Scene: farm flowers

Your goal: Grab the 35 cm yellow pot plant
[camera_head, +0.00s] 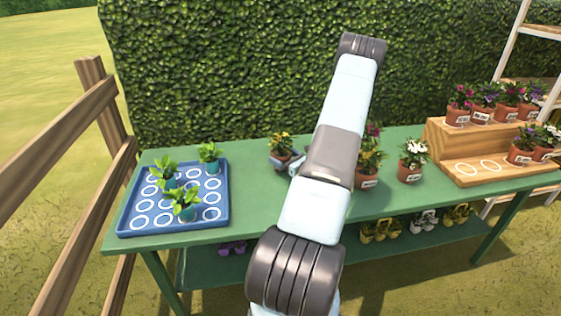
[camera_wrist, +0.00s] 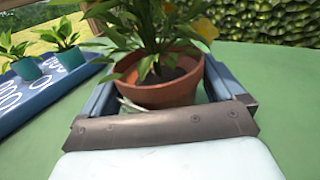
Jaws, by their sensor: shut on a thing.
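The yellow pot plant (camera_head: 281,146) is a terracotta pot with green leaves and yellow flowers, at the middle back of the green table. In the wrist view the yellow pot plant (camera_wrist: 165,85) stands upright between my fingers, filling the space between them. My gripper (camera_wrist: 163,95) is shut on the pot, with a finger on each side of it. In the head view my gripper (camera_head: 283,160) is partly seen at the pot, left of my arm. The pot's label is not visible, and I cannot tell whether its base touches the table.
A blue tray (camera_head: 126,222) with white rings and several green seedlings stands left. A pot with white flowers (camera_head: 412,160) and other potted flowers partly behind my arm stand right. A wooden stepped stand (camera_head: 440,150) holds several pots. The table (camera_head: 240,215) is clear beside the tray.

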